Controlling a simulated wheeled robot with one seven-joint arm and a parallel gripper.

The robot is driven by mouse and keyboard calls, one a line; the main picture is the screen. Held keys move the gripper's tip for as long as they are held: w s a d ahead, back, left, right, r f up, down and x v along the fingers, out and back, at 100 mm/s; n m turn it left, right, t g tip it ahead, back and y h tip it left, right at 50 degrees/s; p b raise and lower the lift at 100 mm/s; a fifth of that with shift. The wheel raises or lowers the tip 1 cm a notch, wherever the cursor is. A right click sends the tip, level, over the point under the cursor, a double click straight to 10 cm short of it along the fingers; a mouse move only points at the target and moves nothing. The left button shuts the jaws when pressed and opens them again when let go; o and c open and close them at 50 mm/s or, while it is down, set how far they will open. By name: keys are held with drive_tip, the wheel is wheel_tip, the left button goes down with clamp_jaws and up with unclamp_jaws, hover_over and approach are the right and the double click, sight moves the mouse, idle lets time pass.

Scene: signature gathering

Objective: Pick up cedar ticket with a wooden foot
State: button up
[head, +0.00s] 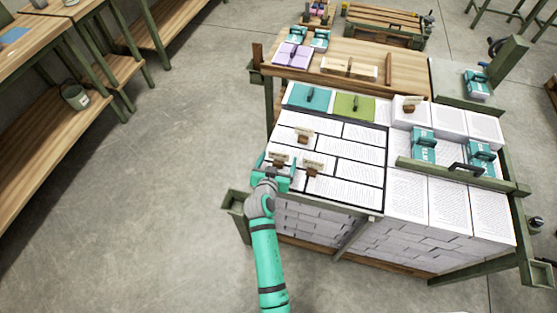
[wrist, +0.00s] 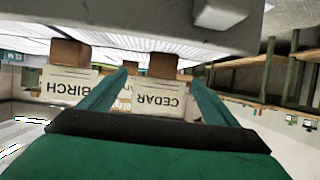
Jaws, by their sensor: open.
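The cedar ticket (wrist: 158,102) is a pale card lettered CEDAR, upside down in the wrist view, with a brown wooden foot (wrist: 160,66). My gripper (wrist: 157,80) is open, with one green finger to each side of the ticket; I see no clear contact. In the head view my gripper (head: 278,174) is at the front left of the paper-stack table, close to a small ticket (head: 280,157) that appears to be the cedar one. The birch ticket (wrist: 70,86) stands just left of the fingers in the wrist view.
A third ticket (wrist: 122,100), partly hidden, stands behind the cedar one. Paper stacks (head: 345,170) fill the table, with teal (head: 311,97) and green (head: 354,106) pads behind. Another ticket (head: 408,104) stands farther right. Open floor (head: 170,180) lies to the left.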

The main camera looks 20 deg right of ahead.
drive_tip(key=x, duration=0.5)
drive_tip(key=c, duration=1.1)
